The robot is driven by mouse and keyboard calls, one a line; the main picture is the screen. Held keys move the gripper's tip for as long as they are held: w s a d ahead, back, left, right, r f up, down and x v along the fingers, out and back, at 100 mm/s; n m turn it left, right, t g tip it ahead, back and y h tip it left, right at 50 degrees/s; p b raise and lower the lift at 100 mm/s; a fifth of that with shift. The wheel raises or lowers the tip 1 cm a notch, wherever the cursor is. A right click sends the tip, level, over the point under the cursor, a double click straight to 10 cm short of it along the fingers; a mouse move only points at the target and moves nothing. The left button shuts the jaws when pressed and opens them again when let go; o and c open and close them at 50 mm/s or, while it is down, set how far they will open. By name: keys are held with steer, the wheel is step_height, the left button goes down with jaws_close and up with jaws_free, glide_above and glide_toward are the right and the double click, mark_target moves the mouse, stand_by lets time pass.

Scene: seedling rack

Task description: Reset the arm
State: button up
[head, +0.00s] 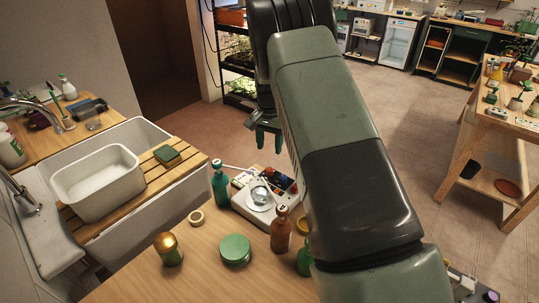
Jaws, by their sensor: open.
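My gripper (268,137) shows in the head view at the upper middle, left of my large green and black arm links. Its green fingers point down and stand apart, with nothing visible between them. It is in the air above the far edge of the wooden table, in front of the seedling rack (238,85). Part of the gripper's wrist is hidden behind my arm. The rack holds leafy plants on its dark shelves.
The wooden table (205,277) holds a teal bottle (220,186), a white device (254,206), a brown bottle (281,230), a green lid (236,249) and a gold-topped jar (168,249). A sink with a white basin (98,182) is left. Open floor (420,130) lies right of my arm.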

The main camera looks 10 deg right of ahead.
steer(key=shift+r, duration=0.55)
steer(key=s+d+r+n+t, duration=0.1)
steer(key=s+r, duration=0.6)
steer(key=r, duration=0.5)
steer(key=s+d+r+n+t, duration=0.1)
steer(key=s+r+n+t, duration=0.1)
steer(key=s+r, duration=0.75)
steer(key=s+d+r+n+t, duration=0.1)
steer(key=s+r, duration=0.2)
steer(key=s, duration=0.8)
steer(key=s+r+n+t, duration=0.1)
steer(key=s+r+n, duration=0.1)
steer(key=s, duration=1)
steer(key=shift+d+r+t, duration=0.3)
steer(key=shift+d+r, duration=0.1)
steer(key=shift+r, duration=0.5)
steer(key=shift+c, duration=0.3)
